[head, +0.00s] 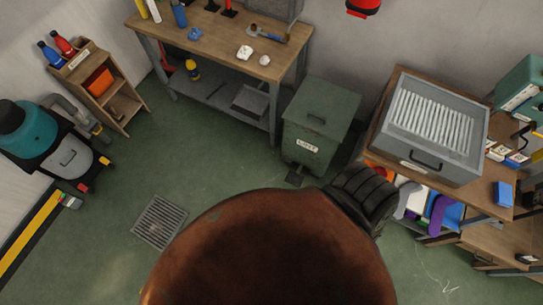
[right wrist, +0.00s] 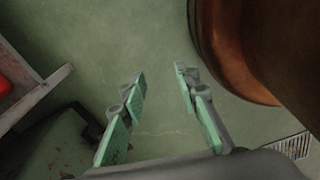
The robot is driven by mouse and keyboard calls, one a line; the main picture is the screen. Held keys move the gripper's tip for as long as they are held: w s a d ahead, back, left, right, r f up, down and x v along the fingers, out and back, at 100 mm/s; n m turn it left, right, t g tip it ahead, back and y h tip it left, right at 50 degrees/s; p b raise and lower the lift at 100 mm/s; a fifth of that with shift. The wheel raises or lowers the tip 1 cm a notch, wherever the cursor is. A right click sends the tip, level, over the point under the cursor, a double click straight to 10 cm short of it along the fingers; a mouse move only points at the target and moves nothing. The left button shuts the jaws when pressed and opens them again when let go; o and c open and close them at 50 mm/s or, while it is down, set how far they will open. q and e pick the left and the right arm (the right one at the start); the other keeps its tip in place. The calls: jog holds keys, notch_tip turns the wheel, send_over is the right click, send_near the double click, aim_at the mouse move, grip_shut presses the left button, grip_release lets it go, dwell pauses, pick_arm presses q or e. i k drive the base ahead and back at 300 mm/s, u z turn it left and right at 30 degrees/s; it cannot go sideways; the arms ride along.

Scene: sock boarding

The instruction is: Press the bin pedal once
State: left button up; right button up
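The green metal bin (head: 318,118) stands on the floor beside the workbench, with its lid down and a white label on its front. Its dark pedal (head: 295,176) sticks out low at the front, close to the floor. In the right wrist view the bin (right wrist: 52,152) is at the lower left, partly cut off, and a dark part that looks like the pedal (right wrist: 92,130) is beside the left finger. My right gripper (right wrist: 158,78) is open and empty above the floor, its fingers well apart. In the head view it is hidden. My left gripper is in neither view.
A large rust-brown rounded shape (head: 270,250) blocks the lower middle. A workbench (head: 215,38) stands behind the bin, and a table with a metal tray (head: 432,130) is to its right. A floor grate (head: 159,222) lies left. The floor between grate and bin is clear.

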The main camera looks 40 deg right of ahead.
aim_at(294, 179)
jog(key=u, duration=1.25)
jog(key=i, duration=1.35)
jog(key=z, duration=4.1)
